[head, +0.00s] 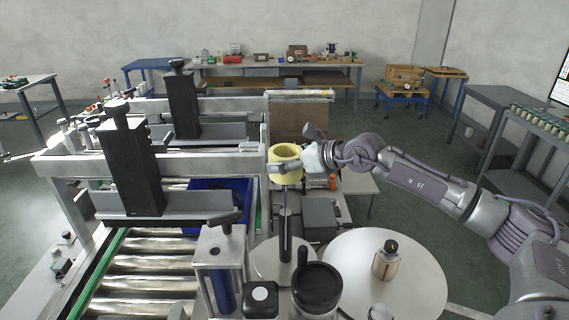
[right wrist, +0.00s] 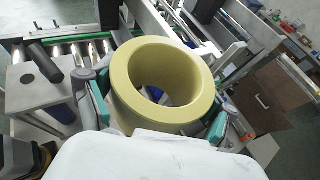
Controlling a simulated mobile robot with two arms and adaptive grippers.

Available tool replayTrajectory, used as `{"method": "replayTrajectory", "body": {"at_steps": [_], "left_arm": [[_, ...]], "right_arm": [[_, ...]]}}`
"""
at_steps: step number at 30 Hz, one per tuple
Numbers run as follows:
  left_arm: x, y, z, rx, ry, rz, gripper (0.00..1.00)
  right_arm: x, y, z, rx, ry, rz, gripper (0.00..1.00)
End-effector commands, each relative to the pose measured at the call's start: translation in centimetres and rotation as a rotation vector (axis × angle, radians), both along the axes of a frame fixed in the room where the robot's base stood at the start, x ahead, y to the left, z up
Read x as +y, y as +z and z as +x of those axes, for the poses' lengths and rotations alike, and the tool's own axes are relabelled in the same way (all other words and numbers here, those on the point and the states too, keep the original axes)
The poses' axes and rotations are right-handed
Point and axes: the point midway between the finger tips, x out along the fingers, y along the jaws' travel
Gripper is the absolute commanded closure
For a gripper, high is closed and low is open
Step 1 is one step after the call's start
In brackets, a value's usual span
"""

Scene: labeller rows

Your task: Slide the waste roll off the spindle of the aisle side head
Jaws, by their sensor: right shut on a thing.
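The waste roll, a pale yellow ring (head: 285,153), is held upright by my right gripper (head: 284,166) over the dark spindle (head: 286,238) of the nearer head. It also fills the middle of the right wrist view (right wrist: 160,88). My right gripper's teal-padded fingers (right wrist: 160,105) close on the roll from both sides. The bore looks open from above, with no spindle seen inside it. The roll's lower edge appears at or just above the spindle top; any small gap is hard to judge. My left gripper is not in view.
A black knob (head: 317,286) and a clamp post (head: 220,262) stand close to the spindle. A roller conveyor (head: 150,268) lies to the left. A workbench (head: 277,72) stands far back.

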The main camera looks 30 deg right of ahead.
Motion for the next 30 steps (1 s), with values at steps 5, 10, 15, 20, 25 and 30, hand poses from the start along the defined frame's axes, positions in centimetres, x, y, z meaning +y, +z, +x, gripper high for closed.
{"method": "replayTrajectory", "body": {"at_steps": [5,10,15,20,25,30], "left_arm": [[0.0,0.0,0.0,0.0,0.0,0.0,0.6],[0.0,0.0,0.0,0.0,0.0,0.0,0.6],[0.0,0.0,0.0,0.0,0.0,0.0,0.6],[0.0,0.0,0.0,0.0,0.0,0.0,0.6],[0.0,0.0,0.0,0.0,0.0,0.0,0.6],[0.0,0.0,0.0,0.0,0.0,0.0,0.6]], "right_arm": [[0.0,0.8,0.0,-0.002,0.0,0.0,0.53],[0.0,1.6,0.0,-0.004,0.001,0.0,0.53],[0.0,2.2,0.0,-0.003,0.001,-0.001,0.53],[0.0,2.9,0.0,-0.003,0.0,0.001,0.53],[0.0,3.5,0.0,-0.002,0.0,0.0,0.53],[0.0,4.2,0.0,-0.003,0.0,0.001,0.53]]}}
